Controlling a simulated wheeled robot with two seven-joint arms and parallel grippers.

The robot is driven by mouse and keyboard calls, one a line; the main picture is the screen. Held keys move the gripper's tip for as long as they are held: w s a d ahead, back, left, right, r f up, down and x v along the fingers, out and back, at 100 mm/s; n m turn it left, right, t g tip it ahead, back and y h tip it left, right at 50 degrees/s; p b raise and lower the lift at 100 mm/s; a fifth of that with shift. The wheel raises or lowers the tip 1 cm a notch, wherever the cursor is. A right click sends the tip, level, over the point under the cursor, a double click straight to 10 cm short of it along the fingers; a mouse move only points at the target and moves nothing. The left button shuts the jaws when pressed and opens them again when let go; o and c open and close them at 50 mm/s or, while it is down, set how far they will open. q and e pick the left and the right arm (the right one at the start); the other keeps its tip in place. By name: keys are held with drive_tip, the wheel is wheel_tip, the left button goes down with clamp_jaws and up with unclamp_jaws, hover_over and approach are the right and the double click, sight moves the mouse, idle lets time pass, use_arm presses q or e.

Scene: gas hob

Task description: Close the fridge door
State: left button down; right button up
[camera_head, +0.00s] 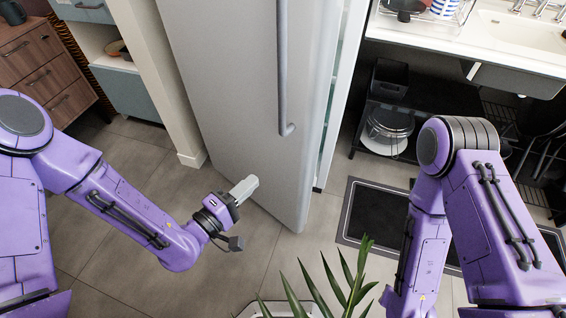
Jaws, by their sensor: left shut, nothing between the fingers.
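The fridge door (233,85) is a tall light-grey panel with a long vertical bar handle (283,70). It stands ajar: a gap along its right edge shows the lit inside (333,110) of the fridge. My left gripper (250,184) is shut and empty. It is in front of the lower part of the door's outer face, left of the handle's lower end. I cannot tell if it touches the door. My right arm comes in from the right, but its gripper is not visible.
A potted plant (325,285) stands at the bottom centre, near the door's lower corner. A dark mat (378,215) lies right of the door. A sink counter (470,40) and a black shelf rack (415,110) are at the right. A wall end (150,80) is left of the fridge.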

sight(293, 145)
use_arm(q)
drive_tip(key=x, duration=1.3)
drive_tip(key=shift+w+d, duration=0.1)
drive_tip(key=shift+d, duration=0.1)
drive_tip(key=shift+w, duration=0.1)
